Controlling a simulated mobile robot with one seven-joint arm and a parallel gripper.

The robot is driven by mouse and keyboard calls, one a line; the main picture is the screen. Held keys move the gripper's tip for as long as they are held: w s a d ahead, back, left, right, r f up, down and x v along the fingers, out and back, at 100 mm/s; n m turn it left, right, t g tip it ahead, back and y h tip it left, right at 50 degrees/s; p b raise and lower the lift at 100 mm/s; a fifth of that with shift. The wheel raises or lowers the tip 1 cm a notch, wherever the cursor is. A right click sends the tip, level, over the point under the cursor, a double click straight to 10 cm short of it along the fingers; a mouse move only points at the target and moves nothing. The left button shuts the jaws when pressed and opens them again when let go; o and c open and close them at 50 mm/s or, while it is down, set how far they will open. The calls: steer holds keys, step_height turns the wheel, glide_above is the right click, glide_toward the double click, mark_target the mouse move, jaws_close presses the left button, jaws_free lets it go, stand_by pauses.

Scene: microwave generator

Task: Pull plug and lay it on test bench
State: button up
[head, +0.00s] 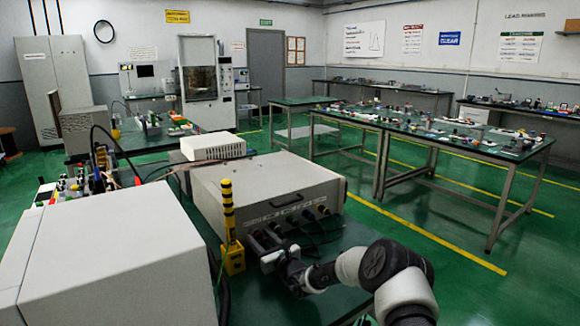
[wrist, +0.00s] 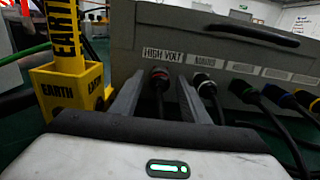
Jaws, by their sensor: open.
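The generator (head: 265,177) is a beige box on a green bench (head: 345,237). Several cabled plugs sit in its front sockets. In the wrist view, a plug with a red ring (wrist: 160,76) is in the socket under the HIGH VOLT label (wrist: 163,54). My gripper (wrist: 160,88) is open, with one finger on each side of this plug and its dark cable; I cannot tell whether they touch. A plug with a white-green ring (wrist: 203,80) is just right of the right finger. In the head view my gripper (head: 268,258) is close to the generator's front.
A yellow EARTH holder (wrist: 70,90) with a yellow-black rod (wrist: 62,30) stands just left of my gripper. A large pale cabinet (head: 120,250) fills the near left.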

mark_target(261, 239)
jaws_close()
stand_by(0.3)
steer(key=shift+p+v, duration=0.9)
steer(key=shift+v, duration=0.05)
steer(key=shift+p+v, duration=1.5)
steer(key=shift+v, duration=0.5)
